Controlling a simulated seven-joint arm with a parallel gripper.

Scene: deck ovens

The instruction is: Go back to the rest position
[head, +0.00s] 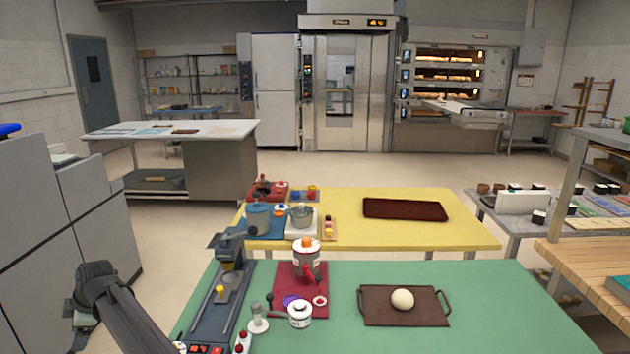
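My dark arm (112,306) rises from the bottom left edge and bends at its top, left of the green table (490,290). A grey part hangs below the bend. I cannot make out gripper fingers in this view. On the green table, a pale round ball (402,299) sits on a brown tray (377,315) with handles. No part of my arm that I can see touches the ball or the tray.
A grey-blue machine (212,318) stands at the green table's left end, nearest my arm. Beside it are a red mat (289,285) with a canister (306,260) and a white jar (300,314). A yellow table (470,231) stands behind. Grey cabinets (90,215) border the left.

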